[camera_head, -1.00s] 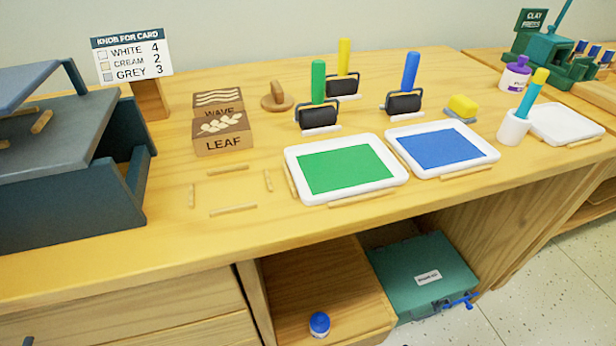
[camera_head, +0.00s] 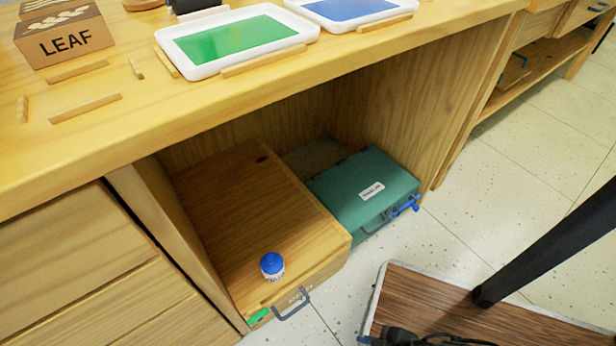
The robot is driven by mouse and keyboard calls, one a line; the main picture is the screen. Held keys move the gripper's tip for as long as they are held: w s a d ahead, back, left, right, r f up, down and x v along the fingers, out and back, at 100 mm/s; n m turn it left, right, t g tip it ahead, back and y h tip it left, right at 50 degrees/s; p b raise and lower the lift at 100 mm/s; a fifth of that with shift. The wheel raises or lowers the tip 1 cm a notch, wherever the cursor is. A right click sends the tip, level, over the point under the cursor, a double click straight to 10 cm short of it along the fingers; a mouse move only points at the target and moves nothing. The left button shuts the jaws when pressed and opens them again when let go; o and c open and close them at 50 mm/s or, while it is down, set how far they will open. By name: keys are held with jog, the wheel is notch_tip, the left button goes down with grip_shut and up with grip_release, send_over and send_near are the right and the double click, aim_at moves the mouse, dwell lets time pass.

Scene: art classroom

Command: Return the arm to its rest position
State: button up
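My gripper is not in view, and no part of my arm can be made out for certain. Its pose cannot be told from this view.
The worktop (camera_head: 225,112) carries a green tray (camera_head: 205,68), a blue tray (camera_head: 345,25) and a LEAF block (camera_head: 68,42). Below, a wooden drawer box (camera_head: 225,195) bears a blue-capped bottle (camera_head: 271,268), beside a teal case (camera_head: 360,195).

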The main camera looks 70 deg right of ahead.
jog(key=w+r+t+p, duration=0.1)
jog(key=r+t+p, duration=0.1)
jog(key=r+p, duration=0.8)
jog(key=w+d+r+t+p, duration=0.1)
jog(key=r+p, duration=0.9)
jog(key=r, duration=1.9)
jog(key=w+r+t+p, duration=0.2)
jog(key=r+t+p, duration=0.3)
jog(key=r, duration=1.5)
jog(key=p, duration=0.5)
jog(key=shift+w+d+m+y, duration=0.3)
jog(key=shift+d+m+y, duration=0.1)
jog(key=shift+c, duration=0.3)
